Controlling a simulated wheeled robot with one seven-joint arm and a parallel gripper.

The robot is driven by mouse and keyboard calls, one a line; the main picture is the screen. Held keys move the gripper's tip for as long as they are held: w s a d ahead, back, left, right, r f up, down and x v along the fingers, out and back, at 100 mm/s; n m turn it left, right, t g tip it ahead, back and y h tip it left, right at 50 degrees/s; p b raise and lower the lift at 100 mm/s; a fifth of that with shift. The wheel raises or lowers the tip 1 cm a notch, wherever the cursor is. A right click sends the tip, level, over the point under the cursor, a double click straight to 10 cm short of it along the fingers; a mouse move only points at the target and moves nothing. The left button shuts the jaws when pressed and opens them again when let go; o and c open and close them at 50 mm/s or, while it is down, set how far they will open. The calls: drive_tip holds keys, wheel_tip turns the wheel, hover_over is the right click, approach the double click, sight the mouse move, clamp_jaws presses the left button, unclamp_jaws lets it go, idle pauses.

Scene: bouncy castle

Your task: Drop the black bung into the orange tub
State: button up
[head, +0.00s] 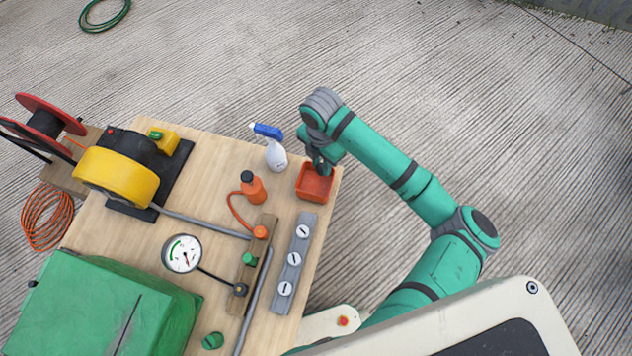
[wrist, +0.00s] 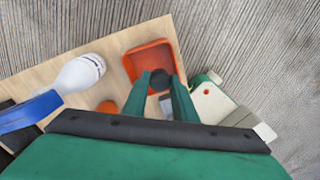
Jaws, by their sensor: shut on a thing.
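The orange tub (head: 314,186) stands at the right back corner of the wooden table in the head view. In the wrist view the tub (wrist: 140,62) lies just beyond my fingertips. My gripper (head: 320,166) is over the tub's back part. In the wrist view my gripper (wrist: 161,82) is shut on the black bung (wrist: 160,77), a small dark round thing between its fingertips. The bung appears above or within the tub's opening; its exact height I cannot tell. In the head view the bung is hard to make out against my gripper.
A spray bottle (head: 275,152) with a blue head stands left of the tub. An orange bottle (head: 253,187) with a black cap stands further left. A grey strip with white dials (head: 294,258) lies in front of the tub. The table's right edge is close to the tub.

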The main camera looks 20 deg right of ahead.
drive_tip(key=shift+f, duration=0.1)
drive_tip(key=o, duration=1.1)
wheel_tip(320, 180, up, 11)
drive_tip(key=shift+w+a+f, duration=0.1)
